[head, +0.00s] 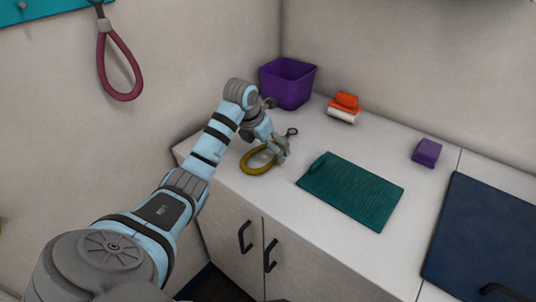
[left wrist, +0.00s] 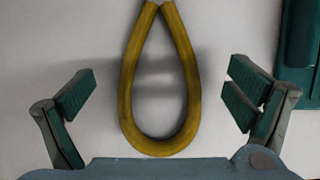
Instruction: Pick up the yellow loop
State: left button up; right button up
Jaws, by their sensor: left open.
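The yellow loop (head: 259,162) lies on the white counter near its left front edge in the head view. A dark ring (head: 291,132) shows at its far end. My left gripper (head: 281,152) is just above the loop, at its right side in that view. My right gripper is in neither view.
A green mat (head: 352,190) lies right of the loop. A purple bin (head: 287,83), an orange-and-white brush (head: 344,107) and a purple block (head: 427,152) stand farther back. A dark blue mat (head: 485,240) lies at right. A red loop (head: 120,70) hangs on the wall.

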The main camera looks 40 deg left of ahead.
pick_arm(q)
jog(key=shift+f, duration=0.45)
jog(key=shift+r, duration=0.1)
jog(key=c, duration=1.3)
jog(key=shift+o, duration=0.2)
